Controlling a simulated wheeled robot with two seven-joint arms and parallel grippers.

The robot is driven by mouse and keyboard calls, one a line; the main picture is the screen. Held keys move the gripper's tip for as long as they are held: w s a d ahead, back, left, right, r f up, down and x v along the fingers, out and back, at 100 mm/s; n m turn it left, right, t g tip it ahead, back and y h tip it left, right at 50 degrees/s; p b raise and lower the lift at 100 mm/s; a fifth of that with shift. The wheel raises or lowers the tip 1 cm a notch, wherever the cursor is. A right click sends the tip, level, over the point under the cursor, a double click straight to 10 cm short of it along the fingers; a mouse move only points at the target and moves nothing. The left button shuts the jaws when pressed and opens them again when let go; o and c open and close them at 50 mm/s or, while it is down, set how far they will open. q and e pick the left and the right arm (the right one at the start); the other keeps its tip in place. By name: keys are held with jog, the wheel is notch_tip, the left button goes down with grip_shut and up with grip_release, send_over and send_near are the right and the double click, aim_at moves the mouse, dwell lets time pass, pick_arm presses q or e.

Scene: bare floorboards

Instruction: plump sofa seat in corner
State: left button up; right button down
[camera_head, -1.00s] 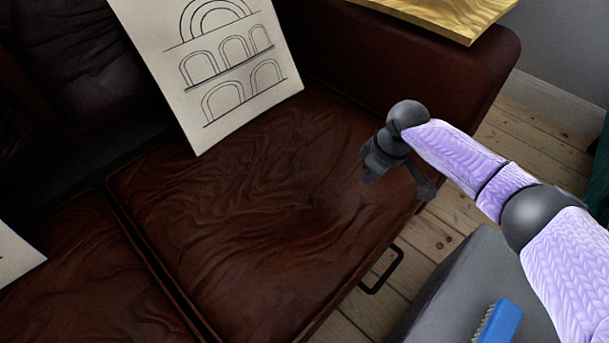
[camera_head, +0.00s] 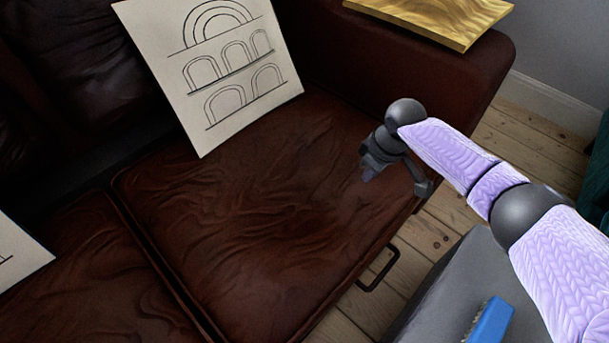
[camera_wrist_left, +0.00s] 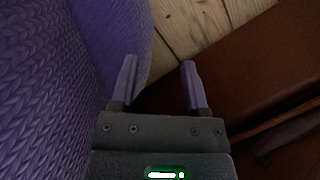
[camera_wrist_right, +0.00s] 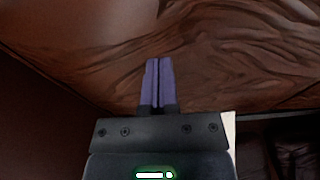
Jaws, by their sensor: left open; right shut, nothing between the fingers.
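The sofa seat in the corner (camera_head: 260,210) is a dark brown, wrinkled leather cushion beside the sofa's right armrest. It also fills the upper part of the right wrist view (camera_wrist_right: 200,35). My right gripper (camera_head: 368,177) is over the seat's right side near the armrest, pointing down. Its fingers (camera_wrist_right: 159,85) are shut together and empty; I cannot tell whether they touch the leather. My left gripper (camera_wrist_left: 158,85) shows only in its own wrist view, open and empty, near floorboards and a brown surface.
A pillow-like pale panel with arch drawings (camera_head: 225,75) leans at the back of the seat. A golden board (camera_head: 440,18) lies on the armrest (camera_head: 400,65). A second seat (camera_head: 90,275) adjoins at left. A blue brush (camera_head: 492,320) lies on a grey surface (camera_head: 445,290) at lower right.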

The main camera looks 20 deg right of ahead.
jog(key=s+a+p, duration=0.1)
jog(key=a+p, duration=0.1)
jog(key=s+a+r+p, duration=0.1)
jog(key=a+p, duration=0.1)
jog(key=s+a+p, duration=0.1)
jog(key=a+p, duration=0.1)
jog(key=a, duration=0.1)
jog(key=shift+s+r+p, duration=0.1)
jog(key=shift+r+p, duration=0.2)
jog(key=s+a+p, duration=0.1)
jog(key=a, duration=0.1)
jog(key=s+a+f+p, duration=0.1)
jog(key=a, duration=0.2)
jog(key=s+a+p, duration=0.1)
jog(key=a, duration=0.1)
jog(key=shift+s+a+f, duration=0.15)
jog(key=shift+s+f, duration=0.1)
jog(key=shift+s, duration=0.15)
pick_arm(q)
jog(key=w+r+t, duration=0.1)
jog(key=w+r, duration=0.2)
jog(key=r, duration=0.6)
jog(key=shift+w, duration=0.15)
pick_arm(e)
jog(key=shift+f, duration=0.15)
jog(key=shift+f, duration=0.1)
